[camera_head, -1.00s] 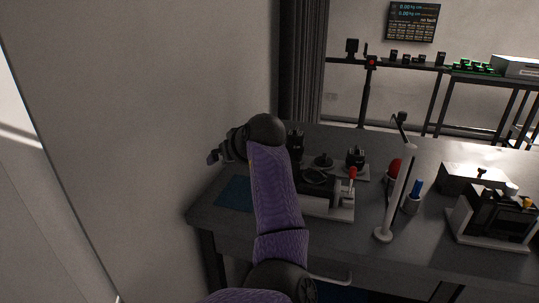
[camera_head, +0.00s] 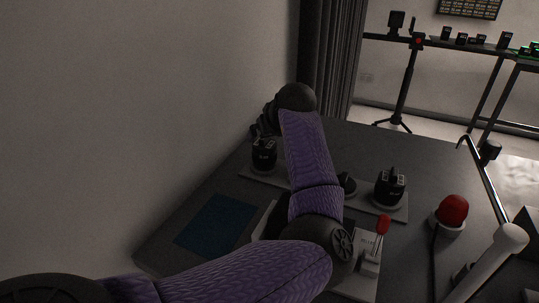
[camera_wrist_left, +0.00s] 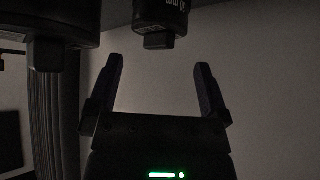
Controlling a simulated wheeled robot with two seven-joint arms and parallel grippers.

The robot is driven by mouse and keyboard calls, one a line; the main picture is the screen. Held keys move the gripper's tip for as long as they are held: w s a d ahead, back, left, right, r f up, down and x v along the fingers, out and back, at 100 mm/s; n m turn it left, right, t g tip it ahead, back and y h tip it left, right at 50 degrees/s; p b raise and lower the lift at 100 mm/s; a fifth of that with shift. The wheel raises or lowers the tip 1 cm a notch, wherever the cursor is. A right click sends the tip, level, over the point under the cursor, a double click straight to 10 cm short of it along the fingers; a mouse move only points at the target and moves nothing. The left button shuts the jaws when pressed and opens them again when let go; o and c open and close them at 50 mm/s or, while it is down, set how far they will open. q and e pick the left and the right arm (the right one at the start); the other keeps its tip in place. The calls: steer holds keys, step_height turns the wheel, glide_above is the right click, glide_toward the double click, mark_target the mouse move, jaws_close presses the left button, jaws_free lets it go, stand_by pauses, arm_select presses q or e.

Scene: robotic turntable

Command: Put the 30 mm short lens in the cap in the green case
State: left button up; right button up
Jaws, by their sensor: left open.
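My left gripper (camera_head: 266,121) is at the far left part of the desk, just above a black lens-like piece (camera_head: 263,155) on a grey tray (camera_head: 301,190). In the left wrist view its two fingers (camera_wrist_left: 159,62) are apart with nothing between them. A dark cylinder (camera_wrist_left: 161,17) with partly legible lettering ending in "mm" lies just beyond the fingertips, not touching them. The tray also holds a low dark piece (camera_head: 347,184), partly hidden by my arm, and a black piece (camera_head: 390,188). Green-lit items (camera_head: 531,51) show at the right edge; I cannot make out a case. My right gripper is out of view.
A blue mat (camera_head: 217,223) lies at the desk's left. A red-topped piece (camera_head: 452,211), a red-knobbed device (camera_head: 371,255) and a white post (camera_head: 487,265) stand to the right. A wall is close on the left. A black shelf (camera_head: 460,47) is at the back.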

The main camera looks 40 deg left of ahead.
mark_target(266, 145)
arm_select(q)
steer(key=b+x, duration=0.1)
steer(key=x, duration=0.1)
steer(key=b+x, duration=0.1)
steer(key=x, duration=0.1)
steer(key=d+f+b+x, duration=0.1)
steer(key=x, duration=0.1)
steer(key=shift+s, duration=0.1)
steer(key=shift+a+f, duration=0.1)
steer(key=shift+a, duration=0.1)
steer(key=shift+c, duration=1.2)
steer(key=c, duration=1)
jaws_close()
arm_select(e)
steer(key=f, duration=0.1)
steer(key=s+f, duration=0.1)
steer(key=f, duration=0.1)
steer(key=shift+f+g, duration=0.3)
